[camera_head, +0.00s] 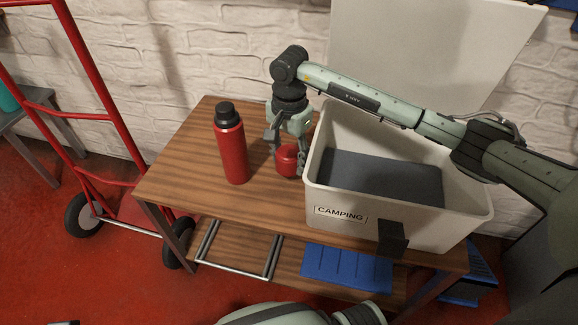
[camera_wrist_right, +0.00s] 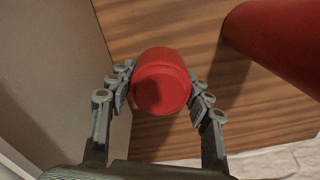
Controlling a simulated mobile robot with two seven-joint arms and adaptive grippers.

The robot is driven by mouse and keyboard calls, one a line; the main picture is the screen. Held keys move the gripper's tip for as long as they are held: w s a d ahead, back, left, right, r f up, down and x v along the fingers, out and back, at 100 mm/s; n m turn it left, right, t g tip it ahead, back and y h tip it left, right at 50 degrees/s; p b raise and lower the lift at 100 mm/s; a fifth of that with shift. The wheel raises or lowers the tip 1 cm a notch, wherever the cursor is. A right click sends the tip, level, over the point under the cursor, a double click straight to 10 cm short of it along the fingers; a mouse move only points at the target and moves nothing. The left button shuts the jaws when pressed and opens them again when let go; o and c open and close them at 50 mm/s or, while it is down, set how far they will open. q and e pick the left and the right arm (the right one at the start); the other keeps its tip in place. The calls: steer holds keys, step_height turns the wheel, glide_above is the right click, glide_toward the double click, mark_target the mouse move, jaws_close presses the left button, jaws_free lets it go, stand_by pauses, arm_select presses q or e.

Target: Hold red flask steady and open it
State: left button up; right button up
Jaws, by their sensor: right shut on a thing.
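The red flask (camera_head: 231,149) stands upright on the wooden table, with a black top (camera_head: 227,112). It also shows at the upper right of the right wrist view (camera_wrist_right: 280,38). My right gripper (camera_head: 287,152) points down to the right of the flask, apart from it. Its fingers are shut around a small red rounded piece (camera_head: 287,163), which shows between the fingers in the right wrist view (camera_wrist_right: 161,88). The piece is at or just above the tabletop; I cannot tell which. My left gripper is not in view.
The wooden table (camera_head: 185,160) has free room left of the flask. An open white box marked CAMPING (camera_head: 440,225) stands close right of my right gripper. A red hand truck (camera_head: 97,85) is at the left. A white brick wall (camera_head: 170,50) is behind.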

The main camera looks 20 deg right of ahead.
mark_target(289, 168)
step_height(289, 168, down, 4)
steer(key=shift+r, duration=0.25)
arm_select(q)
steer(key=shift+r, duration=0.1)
arm_select(e)
steer(key=shift+f, duration=0.15)
steer(key=o, duration=1.3)
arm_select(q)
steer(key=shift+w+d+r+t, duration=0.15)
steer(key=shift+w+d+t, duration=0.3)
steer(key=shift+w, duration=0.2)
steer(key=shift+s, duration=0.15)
